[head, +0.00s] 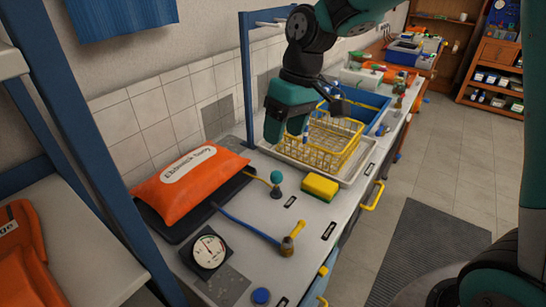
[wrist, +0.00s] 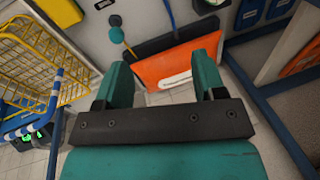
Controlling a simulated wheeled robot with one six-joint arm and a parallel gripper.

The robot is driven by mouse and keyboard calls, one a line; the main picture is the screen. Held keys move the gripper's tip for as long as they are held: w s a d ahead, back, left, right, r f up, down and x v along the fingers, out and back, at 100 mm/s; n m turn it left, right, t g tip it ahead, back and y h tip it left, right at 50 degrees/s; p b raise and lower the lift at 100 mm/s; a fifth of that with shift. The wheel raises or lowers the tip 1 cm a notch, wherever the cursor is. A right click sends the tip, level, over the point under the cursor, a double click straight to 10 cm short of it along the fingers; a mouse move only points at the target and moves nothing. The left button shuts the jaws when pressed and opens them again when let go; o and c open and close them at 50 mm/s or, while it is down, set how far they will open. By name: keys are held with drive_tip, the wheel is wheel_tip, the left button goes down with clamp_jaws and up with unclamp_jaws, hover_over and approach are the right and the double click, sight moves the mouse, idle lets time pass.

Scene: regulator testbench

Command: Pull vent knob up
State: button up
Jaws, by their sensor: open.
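A round teal knob (head: 276,178) stands upright on a short stem on the grey bench top, at the end of a yellow hose; I take it to be the vent knob. It also shows at the upper left of the wrist view (wrist: 115,34), beyond my fingers. My gripper (head: 289,130) is open and empty, raised over the bench near the basket, apart from the knob. In the wrist view my gripper's two teal fingers (wrist: 160,78) are spread, with the orange bag beyond them.
An orange bag (head: 190,183) lies on a black mat left of the knob. A yellow sponge (head: 320,187) and a yellow wire basket (head: 337,143) are to the right. A gauge (head: 209,251), brass valve (head: 288,246) and blue cap (head: 261,296) are nearer. A blue post (head: 246,90) stands behind.

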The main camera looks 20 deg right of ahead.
drive_tip(key=p, duration=0.4)
approach(278, 172)
drive_tip(key=shift+m+h, duration=0.3)
drive_tip(key=shift+h, duration=0.1)
drive_tip(key=a+f+p, duration=0.1)
drive_tip(key=f, duration=0.2)
drive_tip(key=a+f+p, duration=0.1)
drive_tip(key=f+p, duration=0.1)
drive_tip(key=f, duration=0.2)
drive_tip(key=f+p, duration=0.1)
drive_tip(key=f, duration=0.2)
drive_tip(key=shift+s+a+f+p, duration=0.2)
drive_tip(key=shift+s+a+p, duration=0.1)
drive_tip(key=shift+a, duration=0.1)
drive_tip(key=shift+c, duration=0.5)
